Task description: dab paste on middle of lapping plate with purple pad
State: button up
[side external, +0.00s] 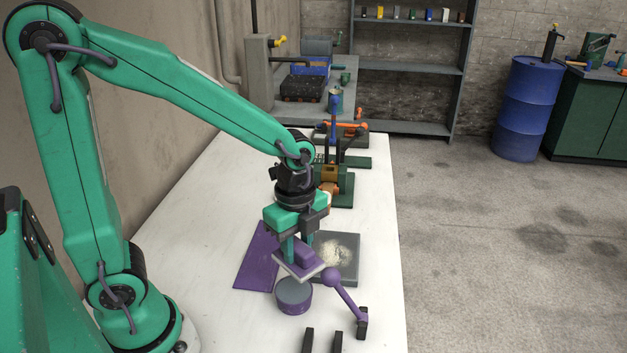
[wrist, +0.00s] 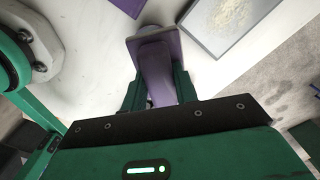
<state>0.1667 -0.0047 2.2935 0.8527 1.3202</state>
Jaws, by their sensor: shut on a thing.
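My gripper (side external: 300,246) is shut on the purple pad (side external: 303,258), a purple block handle on a pale flat base. The pad is held tilted in the picture, above the bench; its handle also shows between my fingers in the wrist view (wrist: 155,72). The grey lapping plate (side external: 349,275) lies just right of the pad, with a cream, grainy patch (side external: 336,251) around its middle. The plate and patch also show at the top of the wrist view (wrist: 205,42). The pad's underside is hidden.
A round purple tin with a grey top (side external: 293,293) stands in front of the pad. A purple ball-ended handle (side external: 343,291) leans near a black stand (side external: 361,323). A purple mat (side external: 256,262) lies left. Green and orange tools (side external: 330,180) stand behind.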

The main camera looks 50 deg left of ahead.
jog(key=w, duration=0.9)
jog(key=shift+f, duration=0.35)
jog(key=shift+a, duration=0.1)
